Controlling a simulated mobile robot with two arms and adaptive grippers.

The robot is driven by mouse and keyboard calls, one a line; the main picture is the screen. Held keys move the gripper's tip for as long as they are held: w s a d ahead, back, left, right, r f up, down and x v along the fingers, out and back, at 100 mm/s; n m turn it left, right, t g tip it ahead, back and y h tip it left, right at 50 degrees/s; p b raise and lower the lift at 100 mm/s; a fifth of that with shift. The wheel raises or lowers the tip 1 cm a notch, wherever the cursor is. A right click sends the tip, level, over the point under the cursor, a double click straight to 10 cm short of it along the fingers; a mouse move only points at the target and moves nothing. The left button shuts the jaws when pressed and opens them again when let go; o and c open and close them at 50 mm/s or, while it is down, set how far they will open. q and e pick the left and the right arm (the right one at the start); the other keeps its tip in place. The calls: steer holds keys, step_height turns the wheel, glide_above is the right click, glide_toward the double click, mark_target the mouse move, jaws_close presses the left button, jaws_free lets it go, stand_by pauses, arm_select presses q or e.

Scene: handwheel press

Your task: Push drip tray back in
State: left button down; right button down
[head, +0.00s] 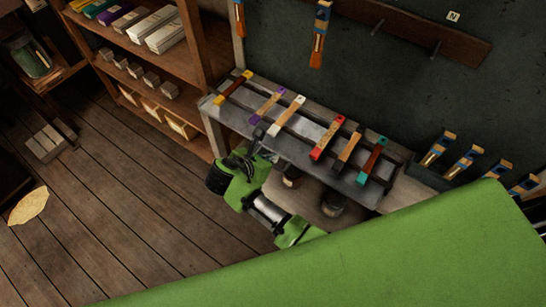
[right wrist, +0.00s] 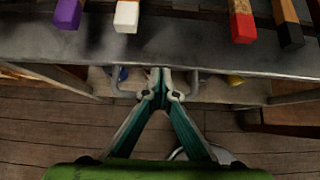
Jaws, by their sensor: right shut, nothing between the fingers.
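The drip tray (right wrist: 225,62) is a grey metal tray with its front edge across the right wrist view. It also shows on the bench in the head view (head: 308,130), under several colour-ended wooden bars. A grey U-shaped handle (right wrist: 117,80) hangs at its front. My right gripper (right wrist: 161,76) is shut and empty, its fingertips between the handle's two sides, close to the tray's front edge. I cannot tell whether they touch it. In the head view the right gripper (head: 264,151) is at the tray's front side. My left gripper is not in view.
A wooden shelf unit (head: 185,60) with boxes stands at the left. More wooden-handled tools (head: 438,148) stand in a rack at the right, and others hang on the dark wall. The plank floor (head: 110,200) at the left is mostly clear.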

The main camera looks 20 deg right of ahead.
mark_target(284, 147)
steer(key=w+d+p, duration=0.2)
steer(key=d, duration=0.1)
steer(key=shift+w+r, duration=0.15)
steer(key=shift+w, duration=0.05)
steer(key=shift+s, duration=0.1)
steer(key=shift+r, duration=0.1)
